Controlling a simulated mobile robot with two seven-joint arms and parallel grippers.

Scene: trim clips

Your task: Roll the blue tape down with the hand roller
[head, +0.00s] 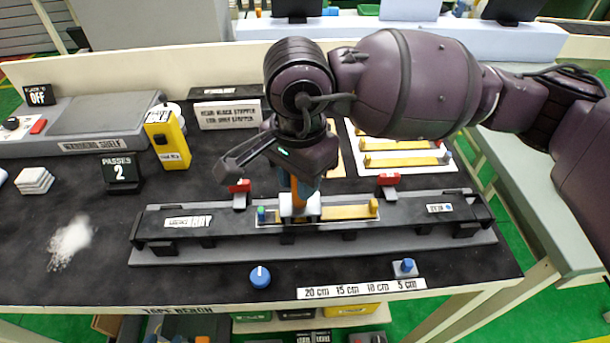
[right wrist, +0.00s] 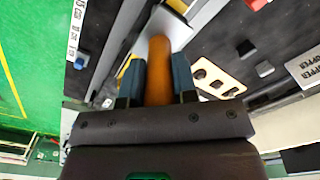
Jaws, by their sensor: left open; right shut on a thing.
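A hand roller has an orange handle (right wrist: 159,75) and a pale head (head: 299,207). My right gripper (head: 302,187) is shut on the handle, with its dark blue fingers on either side in the right wrist view. The roller head is over a yellow strip (head: 348,212) in the long dark fixture (head: 400,216); whether it touches is unclear. A blue-and-green piece (head: 261,214) stands at the strip's left end. No length of blue tape can be made out; the roller and gripper hide the strip's middle. My left gripper is not in view.
Red clamps (head: 239,186) stand behind the fixture. A sign (head: 122,172) reads PASSES 2. A yellow device (head: 167,138) stands at the left. A tray (head: 440,168) of yellow strips lies behind right. A blue knob (head: 260,277) and a ruler (head: 361,288) are in front.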

